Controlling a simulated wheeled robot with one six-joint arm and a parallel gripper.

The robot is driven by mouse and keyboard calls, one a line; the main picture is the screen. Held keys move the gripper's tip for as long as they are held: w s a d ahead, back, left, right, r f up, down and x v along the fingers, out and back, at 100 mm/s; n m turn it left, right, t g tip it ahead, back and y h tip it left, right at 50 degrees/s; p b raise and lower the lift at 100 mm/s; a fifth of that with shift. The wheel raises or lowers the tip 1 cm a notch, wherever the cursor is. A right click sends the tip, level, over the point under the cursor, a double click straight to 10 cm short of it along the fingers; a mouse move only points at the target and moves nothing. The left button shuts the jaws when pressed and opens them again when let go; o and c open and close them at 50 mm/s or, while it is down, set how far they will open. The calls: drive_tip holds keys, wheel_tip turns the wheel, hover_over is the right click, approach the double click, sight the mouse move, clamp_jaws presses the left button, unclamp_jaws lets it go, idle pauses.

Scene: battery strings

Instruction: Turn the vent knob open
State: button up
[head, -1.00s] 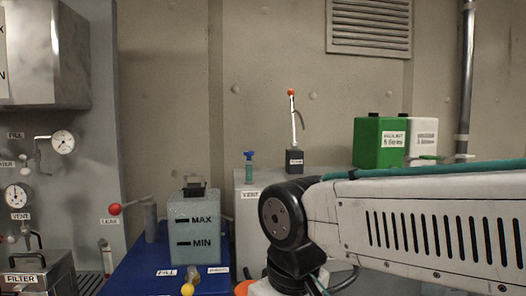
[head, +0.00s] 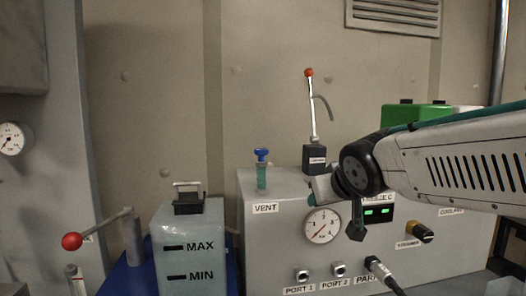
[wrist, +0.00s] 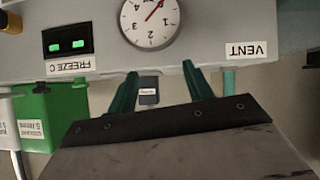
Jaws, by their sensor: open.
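The vent knob (head: 262,154) is a blue handle on a green stem, standing upright on top of the grey box at its left end, above the VENT label (head: 265,208). In the wrist view, which is upside down, the VENT label (wrist: 246,50) shows at right, with part of the green stem (wrist: 229,78) beside it; the blue handle is not visible there. My gripper (wrist: 162,82) is open, its two green fingers apart with nothing gripped. In the head view my gripper (head: 315,193) is right of the knob, apart from it, partly hidden by my own arm.
A round gauge (head: 322,225) and a green-lit display (head: 378,212) are on the box's front. A red-tipped lever pump (head: 313,150) stands behind my gripper. A MAX/MIN tank (head: 188,245) is left of the box. A green canister (head: 400,116) stands at the back right.

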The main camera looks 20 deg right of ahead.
drive_tip(key=w+r+t, duration=0.1)
drive_tip(key=w+r, duration=0.1)
drive_tip(key=w+d+r+n+t, duration=0.1)
drive_tip(key=w+r+t, duration=0.1)
drive_tip(key=w+r, duration=0.1)
drive_tip(key=w+d+r+t, duration=0.1)
drive_tip(key=w+r, duration=0.1)
drive_tip(key=w, duration=0.1)
drive_tip(key=shift+w+d+r+t, duration=0.15)
drive_tip(key=shift+d+r+t, duration=0.05)
drive_tip(key=shift+t, duration=0.1)
wheel_tip(320, 180, up, 3)
drive_tip(key=w+n+t+y, duration=0.2)
drive_tip(key=w, duration=0.1)
drive_tip(key=n+g+y, duration=0.7)
drive_tip(key=n+y, duration=0.3)
drive_tip(key=y, duration=0.6)
approach(261, 149)
drive_tip(key=x, duration=1)
drive_tip(key=shift+w+f, duration=0.1)
drive_tip(key=shift+f, duration=0.1)
drive_tip(key=c, duration=0.9)
